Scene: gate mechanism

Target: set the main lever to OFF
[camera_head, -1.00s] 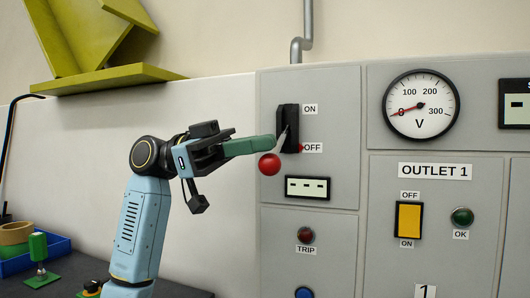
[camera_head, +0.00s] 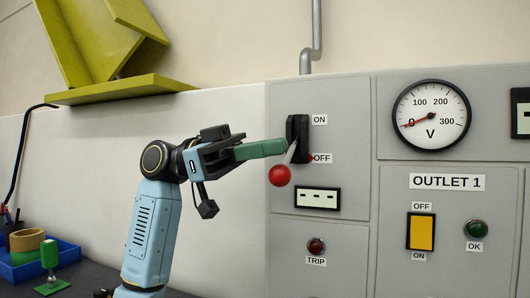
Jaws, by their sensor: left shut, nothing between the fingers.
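The main lever is a metal rod with a red ball knob (camera_head: 280,175) at its end, set in a black slotted housing (camera_head: 298,138) on the grey panel. The ON label (camera_head: 320,119) is at the housing's upper right and the OFF label (camera_head: 320,158) at its lower right. The rod slants out and down, with the knob below the OFF label's height. My left gripper (camera_head: 284,146) is shut and empty. Its green fingers point right, with their tips above the knob, beside the rod and housing. I cannot tell if they touch the rod. My right gripper is not in view.
A voltage dial (camera_head: 430,117) reads near 0. Below it, under OUTLET 1, is a yellow switch (camera_head: 420,232). A dark red TRIP lamp (camera_head: 316,246) sits below the lever. A green-yellow shelf (camera_head: 115,90) is at upper left, a blue bin (camera_head: 40,266) at lower left.

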